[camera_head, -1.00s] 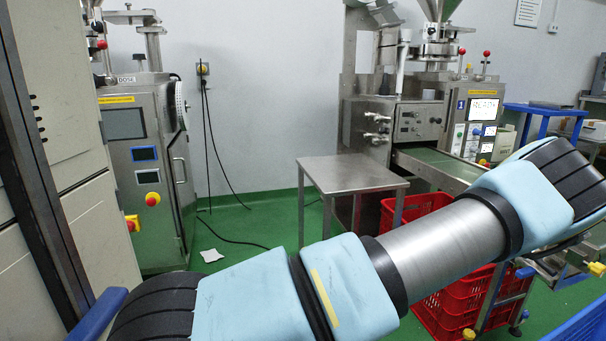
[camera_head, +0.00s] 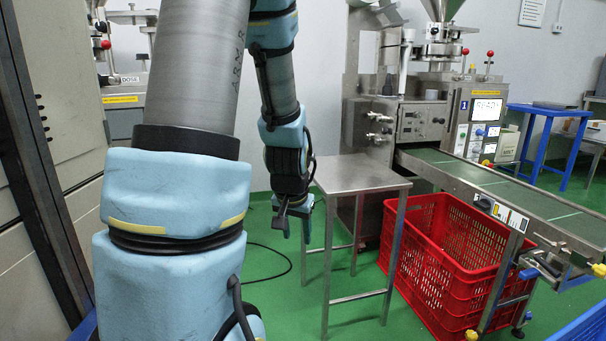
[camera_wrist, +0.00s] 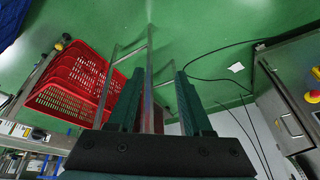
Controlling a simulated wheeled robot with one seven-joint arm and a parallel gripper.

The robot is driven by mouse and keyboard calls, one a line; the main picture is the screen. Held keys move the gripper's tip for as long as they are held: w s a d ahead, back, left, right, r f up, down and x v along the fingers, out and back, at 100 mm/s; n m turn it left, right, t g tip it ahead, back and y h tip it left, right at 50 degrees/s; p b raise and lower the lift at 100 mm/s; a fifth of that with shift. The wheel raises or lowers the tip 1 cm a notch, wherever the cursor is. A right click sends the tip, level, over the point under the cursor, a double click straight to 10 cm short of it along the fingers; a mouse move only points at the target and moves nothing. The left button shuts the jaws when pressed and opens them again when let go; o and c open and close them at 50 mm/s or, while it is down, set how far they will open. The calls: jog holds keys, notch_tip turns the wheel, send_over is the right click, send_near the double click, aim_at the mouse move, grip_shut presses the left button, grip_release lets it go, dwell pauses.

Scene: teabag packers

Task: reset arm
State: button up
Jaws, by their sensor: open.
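My gripper (camera_head: 294,222) hangs downward at the end of my folded blue-and-grey arm, just left of the steel table in the head view. It is clear of the floor. In the wrist view my gripper (camera_wrist: 158,88) shows two dark green fingers standing apart, with no object held between them. Table legs show behind the gap. My arm covers much of the left half of the head view.
The small steel table (camera_head: 362,176) has a bare top. A red crate (camera_head: 440,262) stands under the conveyor (camera_head: 500,187) to the right. A packing machine (camera_head: 420,125) stands behind. Cables and a scrap of paper (camera_wrist: 236,67) lie on the green floor.

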jog(key=s+a+r+n+g, duration=0.3)
jog(key=s+a, duration=0.3)
jog(key=s, duration=0.5)
notch_tip(320, 180, up, 19)
jog(key=p, duration=1.9)
jog(key=shift+w+d+r+p, duration=0.15)
jog(key=shift+w+d+p, duration=0.2)
jog(key=shift+d+p, duration=0.05)
jog(key=shift+d, duration=0.1)
